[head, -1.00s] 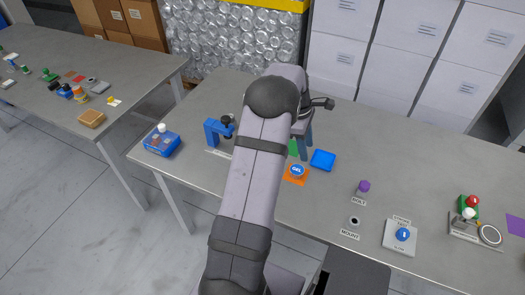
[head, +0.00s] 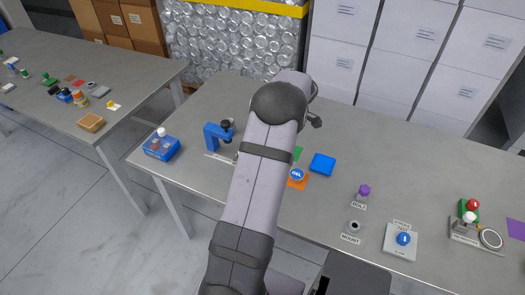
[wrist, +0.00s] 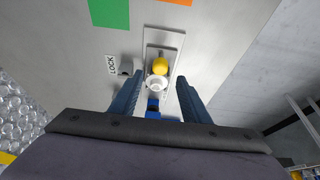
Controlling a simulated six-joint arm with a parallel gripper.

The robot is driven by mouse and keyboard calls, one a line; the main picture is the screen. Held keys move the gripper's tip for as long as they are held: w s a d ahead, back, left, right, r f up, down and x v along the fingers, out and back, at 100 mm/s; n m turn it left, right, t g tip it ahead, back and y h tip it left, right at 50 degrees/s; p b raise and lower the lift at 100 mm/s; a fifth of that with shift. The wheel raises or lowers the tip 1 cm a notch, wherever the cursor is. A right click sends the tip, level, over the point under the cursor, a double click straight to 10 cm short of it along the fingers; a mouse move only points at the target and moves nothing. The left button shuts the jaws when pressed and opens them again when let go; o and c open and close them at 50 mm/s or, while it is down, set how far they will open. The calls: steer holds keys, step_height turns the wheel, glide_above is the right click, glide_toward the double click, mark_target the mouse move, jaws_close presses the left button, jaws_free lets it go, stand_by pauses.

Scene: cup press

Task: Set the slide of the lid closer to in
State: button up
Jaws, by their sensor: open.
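In the wrist view, my gripper (wrist: 160,78) is open, with its two blue fingers apart. A yellow ball-shaped knob (wrist: 160,66) and a white round part (wrist: 156,84) show between the fingertips, over a grey plate (wrist: 166,38). I see no contact; the height between is unclear. A blue part (wrist: 153,105) shows below the white part, between the fingers. These appear to belong to the lid closer, but I cannot tell which part is its slide. In the head view, my arm hides the gripper and the knob. A blue frame with a black knob (head: 216,136) stands left of my arm.
A LOCK label (wrist: 111,65) and a small grey cylinder (wrist: 126,67) lie left of the plate. A green sheet (wrist: 108,12) lies beyond. A blue box (head: 161,147) stands far left.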

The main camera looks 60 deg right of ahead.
steer(key=shift+p+x, duration=0.9)
steer(key=shift+x, duration=2.35)
steer(key=shift+c, duration=0.6)
jaws_close()
steer(key=w+b, duration=0.3)
steer(key=w, duration=0.3)
steer(key=shift+w+f, duration=0.1)
steer(key=shift+w, duration=0.7)
